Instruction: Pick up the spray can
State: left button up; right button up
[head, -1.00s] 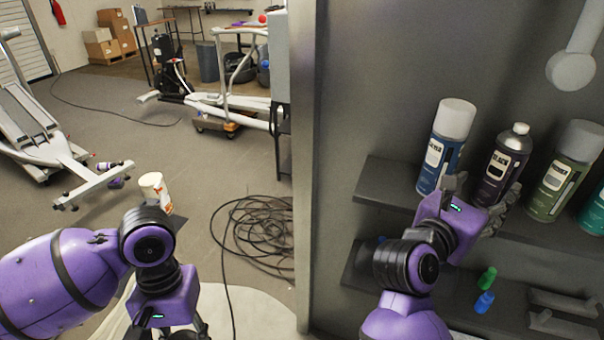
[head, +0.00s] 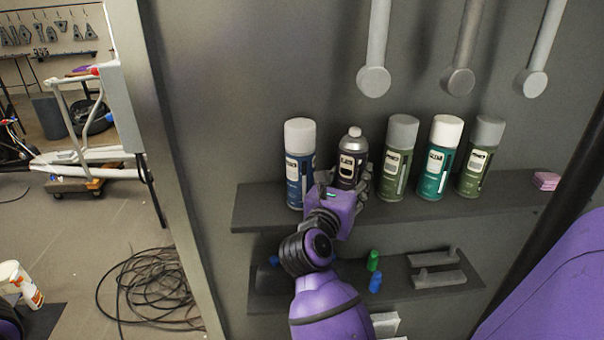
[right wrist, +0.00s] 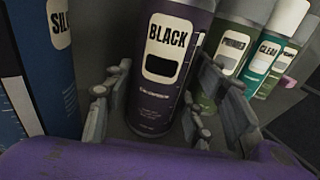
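The dark purple spray can labelled BLACK (head: 351,153) stands upright on the upper shelf, between a blue can and a green can. It has no tall cap, only a silver top. My right gripper (head: 346,188) is at this can; in the right wrist view its fingers (right wrist: 160,112) lie on either side of the can's lower body. The fingers are spread around the can, and a small gap shows at the left; firm contact on the right cannot be told. My left gripper is out of view.
A blue can (head: 300,165) stands close on the left, and a green can (head: 398,160), a teal can (head: 438,160) and another green can (head: 481,158) on the right. Pink blocks (head: 545,180) lie at the shelf's right end. A lower shelf (head: 300,285) holds small bottles.

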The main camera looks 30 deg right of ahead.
aim_at(348, 167)
jog(key=c, duration=0.5)
jog(key=shift+r, duration=0.1)
